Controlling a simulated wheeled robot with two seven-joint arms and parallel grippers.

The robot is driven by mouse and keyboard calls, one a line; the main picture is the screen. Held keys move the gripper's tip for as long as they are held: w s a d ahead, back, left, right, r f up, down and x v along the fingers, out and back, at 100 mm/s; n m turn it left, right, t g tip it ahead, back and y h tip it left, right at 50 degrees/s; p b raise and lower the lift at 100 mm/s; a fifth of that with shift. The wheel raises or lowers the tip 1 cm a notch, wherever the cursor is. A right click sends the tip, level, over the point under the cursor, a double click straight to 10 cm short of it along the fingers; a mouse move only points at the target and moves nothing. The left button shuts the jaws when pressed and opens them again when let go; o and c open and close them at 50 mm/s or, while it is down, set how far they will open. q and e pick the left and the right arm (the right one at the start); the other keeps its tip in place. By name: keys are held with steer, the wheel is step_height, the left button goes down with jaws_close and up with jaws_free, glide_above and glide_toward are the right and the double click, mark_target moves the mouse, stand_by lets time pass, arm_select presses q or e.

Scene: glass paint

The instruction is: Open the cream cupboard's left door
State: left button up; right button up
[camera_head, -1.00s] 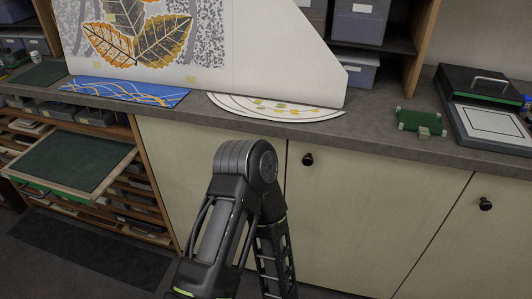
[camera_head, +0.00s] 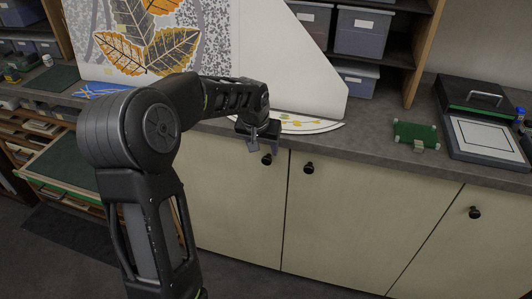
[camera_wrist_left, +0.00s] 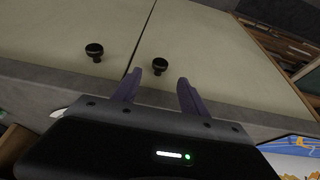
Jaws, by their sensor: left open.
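The cream cupboard's left door (camera_head: 235,215) is closed, flush with the door beside it. Its black knob (camera_head: 267,159) sits near its upper right corner; in the left wrist view the knob (camera_wrist_left: 160,66) lies just beyond and between my fingertips. My left gripper (camera_head: 264,142) is at the counter's front edge, just above the knob in the head view. Its two purple fingers (camera_wrist_left: 158,80) are spread with nothing between them, apart from the knob as far as I can tell. My arm covers the door's left part in the head view. My right gripper is out of view.
The grey counter (camera_head: 370,148) overhangs the doors. A neighbouring cream door (camera_head: 350,220) has its own knob (camera_head: 308,167) close by. A large white panel (camera_head: 290,75) stands on the counter behind my gripper. A drying rack (camera_head: 65,165) stands at left.

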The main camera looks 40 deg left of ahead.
mark_target(266, 158)
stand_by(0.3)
arm_select(q)
steer(key=shift+p+x, duration=0.75)
steer(key=shift+x, duration=3.2)
steer(key=shift+s, duration=0.1)
steer(key=shift+c, duration=0.3)
jaws_close()
